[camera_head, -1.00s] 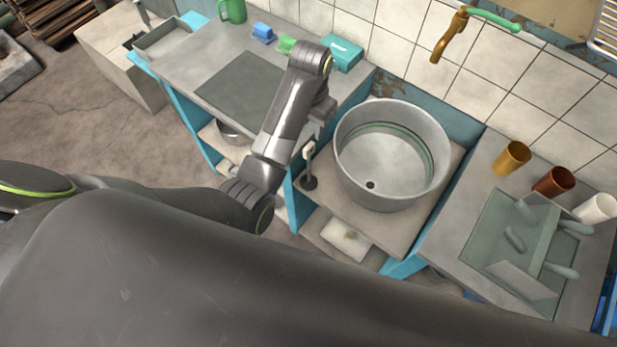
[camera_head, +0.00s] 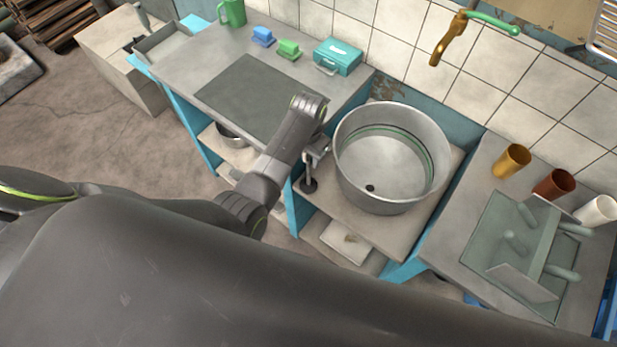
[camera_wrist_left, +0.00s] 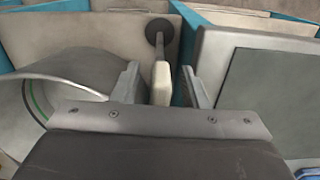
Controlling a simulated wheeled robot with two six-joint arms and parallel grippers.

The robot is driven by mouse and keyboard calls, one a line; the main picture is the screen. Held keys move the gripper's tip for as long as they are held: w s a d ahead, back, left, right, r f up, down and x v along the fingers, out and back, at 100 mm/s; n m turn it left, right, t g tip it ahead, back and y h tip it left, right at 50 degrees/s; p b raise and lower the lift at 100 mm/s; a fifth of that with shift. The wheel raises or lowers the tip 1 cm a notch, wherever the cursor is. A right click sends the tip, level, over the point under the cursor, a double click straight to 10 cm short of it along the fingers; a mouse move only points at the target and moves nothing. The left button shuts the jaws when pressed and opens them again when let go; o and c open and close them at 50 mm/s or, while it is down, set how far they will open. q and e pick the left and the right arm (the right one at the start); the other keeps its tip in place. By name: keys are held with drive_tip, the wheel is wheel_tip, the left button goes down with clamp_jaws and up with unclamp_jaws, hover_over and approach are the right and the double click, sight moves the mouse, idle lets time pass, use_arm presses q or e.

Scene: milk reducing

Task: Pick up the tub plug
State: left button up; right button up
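The tub plug (camera_head: 308,186) stands on the ledge left of the round metal tub (camera_head: 436,165); it has a dark round base and a pale upright handle. In the left wrist view the plug's pale handle (camera_wrist_left: 161,84) lies between the two fingers, with the dark disc (camera_wrist_left: 160,31) beyond. My left gripper (camera_wrist_left: 159,71) is open, with a gap showing on each side of the handle. In the head view the left gripper (camera_head: 316,154) is just above the plug, beside the tub wall, partly hidden by its own wrist. My right gripper is not in view.
The tub rim is close on the right of the left gripper. The counter (camera_head: 207,92) on the left holds a teal box (camera_head: 338,57), green and blue blocks and a green mug (camera_head: 232,12). Cups and a grey rack (camera_head: 535,250) stand on the right counter.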

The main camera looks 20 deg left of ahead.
sight(308, 169)
use_arm(q)
drive_tip(key=shift+f, duration=1.1)
drive_tip(key=shift+c, duration=0.3)
clamp_jaws()
